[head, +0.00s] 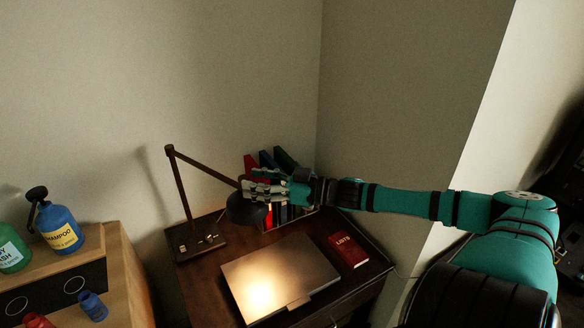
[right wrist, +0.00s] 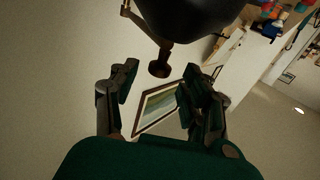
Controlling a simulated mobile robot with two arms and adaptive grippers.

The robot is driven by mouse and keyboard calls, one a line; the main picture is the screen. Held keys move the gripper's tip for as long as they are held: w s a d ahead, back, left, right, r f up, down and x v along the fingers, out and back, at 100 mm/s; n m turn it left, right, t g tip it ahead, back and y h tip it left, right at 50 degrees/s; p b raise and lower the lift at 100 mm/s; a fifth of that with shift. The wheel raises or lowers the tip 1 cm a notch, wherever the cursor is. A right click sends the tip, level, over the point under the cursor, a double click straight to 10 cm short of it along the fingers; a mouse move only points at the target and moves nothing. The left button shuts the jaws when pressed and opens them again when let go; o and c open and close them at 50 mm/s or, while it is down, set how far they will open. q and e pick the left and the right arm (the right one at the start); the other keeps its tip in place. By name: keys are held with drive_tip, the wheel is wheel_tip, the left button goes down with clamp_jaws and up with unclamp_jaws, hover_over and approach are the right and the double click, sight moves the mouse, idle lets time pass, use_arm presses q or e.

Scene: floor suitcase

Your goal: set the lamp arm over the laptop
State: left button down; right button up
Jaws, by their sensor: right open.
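A dark desk lamp stands at the back left of the desk; its arm (head: 205,167) slopes down to the right to a round black head (head: 246,208). The closed laptop (head: 266,279) lies on the desk in front of the head, and a bright patch of light falls on its left part. My right gripper (head: 262,191) is at the lamp head, reaching in from the right. In the right wrist view the lamp head (right wrist: 195,14) is beyond the open fingers (right wrist: 155,95), with nothing between them. I cannot tell whether they touch it. My left gripper is not in view.
A red book (head: 348,251) lies right of the laptop on the desk (head: 205,280). Several upright books (head: 286,158) stand at the back, behind my right gripper. At the left, a wooden cabinet (head: 112,262) carries a blue shampoo bottle (head: 60,228) and a green bottle (head: 12,250).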

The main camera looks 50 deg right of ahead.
drive_tip(key=v, duration=0.8)
drive_tip(key=shift+s+d, duration=0.2)
drive_tip(key=shift+s, duration=0.1)
idle(0.4)
